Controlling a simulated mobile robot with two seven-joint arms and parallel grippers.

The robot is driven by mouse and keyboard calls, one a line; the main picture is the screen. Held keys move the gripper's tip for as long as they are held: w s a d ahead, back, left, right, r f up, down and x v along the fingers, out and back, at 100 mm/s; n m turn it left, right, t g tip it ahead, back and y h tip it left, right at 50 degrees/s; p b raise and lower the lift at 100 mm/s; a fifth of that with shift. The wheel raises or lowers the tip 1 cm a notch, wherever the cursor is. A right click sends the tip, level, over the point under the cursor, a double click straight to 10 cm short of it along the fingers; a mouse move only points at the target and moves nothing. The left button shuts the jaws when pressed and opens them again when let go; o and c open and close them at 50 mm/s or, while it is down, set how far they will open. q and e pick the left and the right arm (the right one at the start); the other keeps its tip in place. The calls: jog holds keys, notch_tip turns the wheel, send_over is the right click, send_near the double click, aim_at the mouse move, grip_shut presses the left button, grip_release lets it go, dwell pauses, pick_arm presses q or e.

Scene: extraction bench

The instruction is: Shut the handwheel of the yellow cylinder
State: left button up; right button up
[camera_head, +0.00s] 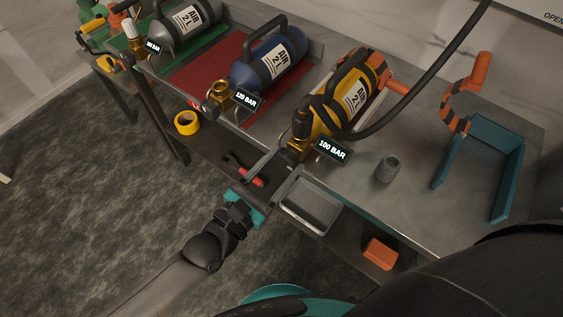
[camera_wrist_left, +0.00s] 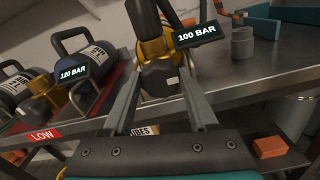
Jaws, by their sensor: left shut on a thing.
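The yellow cylinder (camera_head: 342,98), marked AIR 2 L, lies on the metal bench with its brass valve (camera_head: 300,130) toward the front edge. A 100 BAR display (camera_head: 333,150) sits beside the valve. Its dark handwheel (camera_wrist_left: 160,78) is at the valve's near end. My left gripper (camera_head: 284,160) reaches in from the lower left, and its two long fingers (camera_wrist_left: 161,85) are shut on the handwheel, one on each side. The fingers partly hide the wheel in the head view. My right gripper is not in view.
A blue cylinder (camera_head: 270,60) with a 120 BAR display lies to the left, and a grey one (camera_head: 186,22) beyond it. A black hose (camera_head: 425,87) arches over the bench.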

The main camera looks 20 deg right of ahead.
pick_arm(q)
jog(key=c, duration=0.5)
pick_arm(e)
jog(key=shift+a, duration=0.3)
